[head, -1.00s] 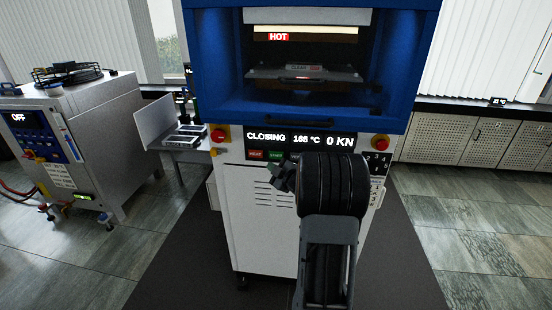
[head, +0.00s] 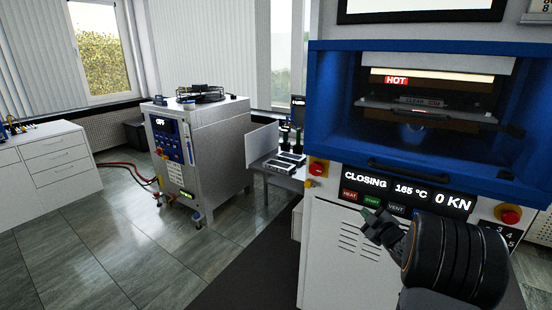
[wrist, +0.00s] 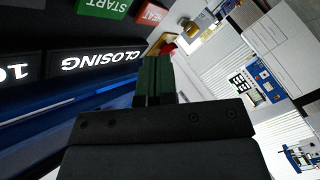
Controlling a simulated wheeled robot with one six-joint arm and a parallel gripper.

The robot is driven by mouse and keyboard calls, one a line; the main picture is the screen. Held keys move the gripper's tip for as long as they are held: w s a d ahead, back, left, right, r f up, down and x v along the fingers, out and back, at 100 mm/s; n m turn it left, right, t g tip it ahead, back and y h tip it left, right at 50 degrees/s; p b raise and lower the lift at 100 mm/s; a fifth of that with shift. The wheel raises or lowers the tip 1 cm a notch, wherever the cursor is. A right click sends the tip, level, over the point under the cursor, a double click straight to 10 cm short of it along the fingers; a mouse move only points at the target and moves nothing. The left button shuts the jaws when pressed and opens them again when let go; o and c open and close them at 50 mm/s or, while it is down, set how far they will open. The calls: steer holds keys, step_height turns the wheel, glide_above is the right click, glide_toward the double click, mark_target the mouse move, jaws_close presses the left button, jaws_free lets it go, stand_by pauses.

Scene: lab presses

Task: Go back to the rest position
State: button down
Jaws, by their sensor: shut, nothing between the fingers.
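My gripper (head: 372,216) is in front of the press's control panel, close to the green START button (head: 372,200). I cannot tell whether it touches the panel. Its fingers are together and hold nothing; they also show shut in the wrist view (wrist: 153,80). The blue and white press (head: 330,110) has its display (head: 405,191) reading CLOSING, 165 °C and 0 KN. A HOT sign (head: 396,80) glows inside the press opening, above a plate (head: 425,107).
A grey cabinet machine (head: 215,140) on wheels stands left of the press, with red hoses (head: 130,172) on the floor. A small side table (head: 285,168) adjoins the press. White drawers (head: 50,160) stand at far left.

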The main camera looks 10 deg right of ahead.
steer(key=s+d+f+m+g+h, duration=0.4)
steer(key=d+f+m+g+h, duration=0.1)
steer(key=f+m+g, duration=0.15)
steer(key=s+a+m+g+p, duration=0.1)
steer(key=s+a+m+g, duration=0.3)
steer(key=s, duration=0.2)
steer(key=s+a+r+g+y+p, duration=0.1)
steer(key=s+a+r, duration=0.3)
steer(key=a, duration=0.5)
steer(key=s+a+r+g+y+p, duration=0.1)
steer(key=s+a+r, duration=0.3)
steer(key=a, duration=0.5)
steer(key=s+a+r+g+y+p, duration=0.1)
steer(key=s+a+r+y+p, duration=0.1)
steer(key=a, duration=0.6)
steer(key=s+r+p, duration=0.1)
steer(key=s+r, duration=0.1)
steer(key=s, duration=0.1)
steer(key=shift+s+a, duration=0.25)
steer(key=shift+a, duration=0.15)
